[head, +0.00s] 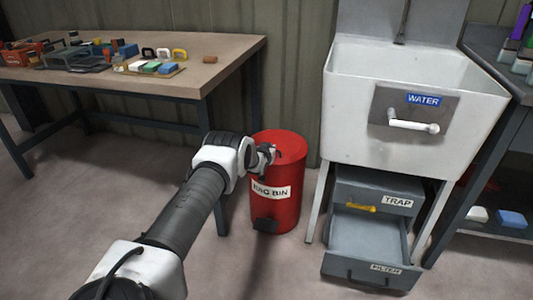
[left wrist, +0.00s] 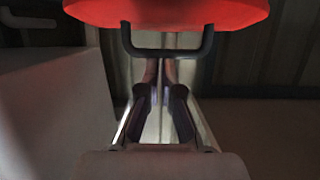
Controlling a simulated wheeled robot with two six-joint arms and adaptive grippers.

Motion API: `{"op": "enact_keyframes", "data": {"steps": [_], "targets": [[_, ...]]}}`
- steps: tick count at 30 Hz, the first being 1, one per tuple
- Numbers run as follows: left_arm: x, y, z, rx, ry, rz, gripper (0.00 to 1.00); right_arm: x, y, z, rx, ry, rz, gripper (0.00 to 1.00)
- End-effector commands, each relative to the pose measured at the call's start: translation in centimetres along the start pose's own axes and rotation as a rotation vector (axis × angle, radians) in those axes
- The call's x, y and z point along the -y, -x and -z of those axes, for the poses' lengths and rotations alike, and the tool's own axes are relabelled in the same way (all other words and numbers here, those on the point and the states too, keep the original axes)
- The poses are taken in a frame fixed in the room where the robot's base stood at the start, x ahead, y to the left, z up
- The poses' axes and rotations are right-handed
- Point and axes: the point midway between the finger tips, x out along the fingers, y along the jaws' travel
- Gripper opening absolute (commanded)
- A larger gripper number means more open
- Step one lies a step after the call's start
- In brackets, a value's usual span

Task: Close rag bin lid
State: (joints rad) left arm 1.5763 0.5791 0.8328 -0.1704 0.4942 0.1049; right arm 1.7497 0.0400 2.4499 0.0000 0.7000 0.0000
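The red rag bin (head: 287,215) stands on the floor left of the sink, with a white RAG BIN label and a dark pedal low on its front. Its red lid (head: 285,141) covers the top; I cannot tell whether it is fully down. In the left wrist view the lid (left wrist: 170,10) fills the top edge, with a dark handle (left wrist: 168,53) below it. My left gripper (head: 266,157) is at the bin's upper front left, near the lid's edge. Its fingers (left wrist: 161,72) are close together, with nothing seen between them; the handle crosses the view at their tips. My right gripper is out of view.
A wooden workbench (head: 215,57) with tools stands at the left. A white sink (head: 345,110) stands to the right, above a grey trap unit with an open filter drawer (head: 365,245). A dark shelf (head: 490,65) is at far right. Floor in front is clear.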

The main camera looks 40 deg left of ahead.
Motion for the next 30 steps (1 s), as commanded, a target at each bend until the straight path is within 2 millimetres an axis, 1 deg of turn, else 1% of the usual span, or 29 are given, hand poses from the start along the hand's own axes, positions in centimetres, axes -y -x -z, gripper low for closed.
{"op": "enact_keyframes", "data": {"steps": [1,4,6,9,12,15,19,26,27,29,30], "targets": [[-0.2,0.6,0.9,0.011,-0.001,-0.001,0.0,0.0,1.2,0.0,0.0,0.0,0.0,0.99],[-0.6,1.2,4.2,-0.012,-0.001,-0.004,0.0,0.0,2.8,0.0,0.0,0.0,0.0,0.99],[-0.6,2.5,1.7,-0.003,-0.001,-0.004,0.0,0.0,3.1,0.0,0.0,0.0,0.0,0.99],[-0.6,4.4,-0.3,-0.01,0.0,-0.003,0.0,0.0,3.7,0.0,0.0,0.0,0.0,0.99],[-0.6,5.8,-2.2,-0.013,-0.001,-0.004,0.0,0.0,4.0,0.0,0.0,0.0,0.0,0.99],[-0.6,6.8,-3.4,-0.016,-0.001,-0.004,0.0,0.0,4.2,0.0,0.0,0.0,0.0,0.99],[-0.6,7.3,-4.0,-0.019,0.0,-0.003,0.0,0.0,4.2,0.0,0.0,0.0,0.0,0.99],[-0.6,7.3,-4.0,-0.022,0.0,-0.003,0.0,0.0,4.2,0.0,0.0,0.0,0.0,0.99],[-0.7,7.2,-3.7,-0.025,0.002,-0.004,0.0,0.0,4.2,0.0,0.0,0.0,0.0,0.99],[-1.8,7.1,-3.1,-0.032,0.0,-0.017,0.0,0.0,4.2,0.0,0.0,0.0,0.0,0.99],[-3.1,7.0,-2.6,-0.039,-0.003,-0.034,0.0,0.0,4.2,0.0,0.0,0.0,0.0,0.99]]}}
